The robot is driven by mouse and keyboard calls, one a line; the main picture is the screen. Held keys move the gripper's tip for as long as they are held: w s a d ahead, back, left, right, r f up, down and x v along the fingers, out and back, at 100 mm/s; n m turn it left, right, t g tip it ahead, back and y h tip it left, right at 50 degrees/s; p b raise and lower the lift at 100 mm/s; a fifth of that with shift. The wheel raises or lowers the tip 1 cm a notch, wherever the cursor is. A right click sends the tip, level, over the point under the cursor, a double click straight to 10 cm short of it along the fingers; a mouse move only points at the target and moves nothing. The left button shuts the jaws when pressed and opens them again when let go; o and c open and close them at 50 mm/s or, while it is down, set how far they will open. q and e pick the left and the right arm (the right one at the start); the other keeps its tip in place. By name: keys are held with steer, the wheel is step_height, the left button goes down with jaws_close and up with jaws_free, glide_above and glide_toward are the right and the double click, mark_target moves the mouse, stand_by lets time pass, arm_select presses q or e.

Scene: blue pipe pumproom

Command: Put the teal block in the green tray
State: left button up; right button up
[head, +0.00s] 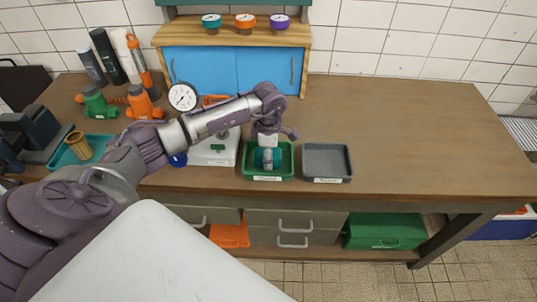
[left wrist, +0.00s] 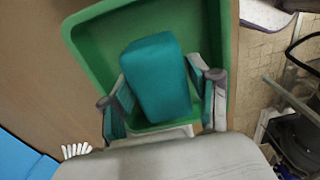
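The teal block (left wrist: 157,78) is between the fingers of my left gripper (left wrist: 158,72) in the left wrist view, with the fingertips close against its two sides. My left gripper is over the green tray (head: 288,175) in the head view and points down. The block is inside the outline of the tray, and the tray's green rim (left wrist: 77,35) surrounds it in the left wrist view. I cannot tell whether the block touches the tray floor. In the head view the gripper partly hides the block. My right gripper is not in view.
A grey tray (head: 327,163) stands just right of the green tray. A white scale (head: 222,154) is to its left. A dial gauge (head: 183,97), valves (head: 97,103) and a teal tray (head: 66,157) are farther left. The right of the wooden bench (head: 420,130) is clear.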

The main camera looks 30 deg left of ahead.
arm_select(q)
steer(key=shift+o, duration=0.7)
steer(key=shift+r, duration=0.55)
step_height(320, 180, up, 11)
steer(key=b, duration=0.3)
steer(key=shift+r, duration=0.15)
steer(key=shift+d, duration=0.1)
